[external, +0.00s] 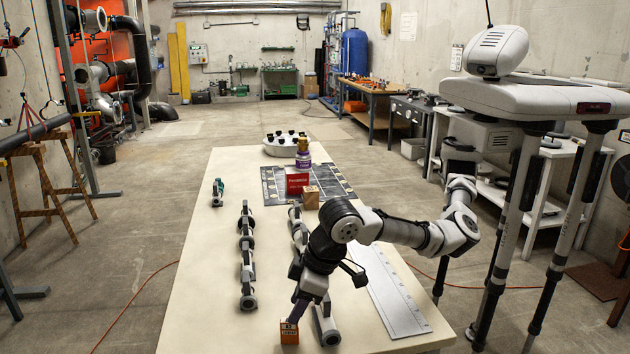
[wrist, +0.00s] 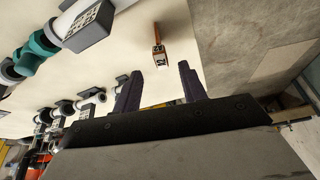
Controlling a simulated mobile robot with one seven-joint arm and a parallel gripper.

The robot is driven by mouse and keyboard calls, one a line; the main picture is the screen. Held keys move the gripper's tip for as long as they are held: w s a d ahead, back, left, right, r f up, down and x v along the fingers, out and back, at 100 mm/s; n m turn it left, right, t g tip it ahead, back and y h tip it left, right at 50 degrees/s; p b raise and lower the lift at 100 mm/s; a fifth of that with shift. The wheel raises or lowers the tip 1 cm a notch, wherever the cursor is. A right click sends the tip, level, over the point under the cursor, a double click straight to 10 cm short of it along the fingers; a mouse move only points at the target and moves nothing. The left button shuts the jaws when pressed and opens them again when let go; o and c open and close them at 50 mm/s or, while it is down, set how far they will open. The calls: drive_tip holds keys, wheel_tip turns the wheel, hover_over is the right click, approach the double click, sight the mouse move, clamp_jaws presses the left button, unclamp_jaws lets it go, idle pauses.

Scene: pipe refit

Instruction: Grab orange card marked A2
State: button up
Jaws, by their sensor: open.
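The orange card (external: 289,335) stands on the near end of the pale table, shaped like a small block in the external view. In the wrist view the card (wrist: 159,50) shows its narrow side with a small pale label that seems to read A2. My gripper (external: 296,312) points down just above the card, its fingertips close to the card's top. In the wrist view my gripper (wrist: 160,72) is open and empty, with the card in line with the gap just beyond the fingertips. Whether a finger touches it is unclear.
A row of grey pipe fittings (external: 247,262) lies left of my arm, and another fitting (external: 325,325) is close right of the card. A white ruled plate (external: 388,290) lies further right. A red box (external: 297,183) and a wooden block (external: 311,197) stand further back.

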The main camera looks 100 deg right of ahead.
sight(290, 333)
drive_tip(key=shift+p+x, duration=0.7)
drive_tip(key=shift+x, duration=2.05)
drive_tip(key=shift+a, duration=0.1)
drive_tip(key=shift+c, duration=0.4)
clamp_jaws()
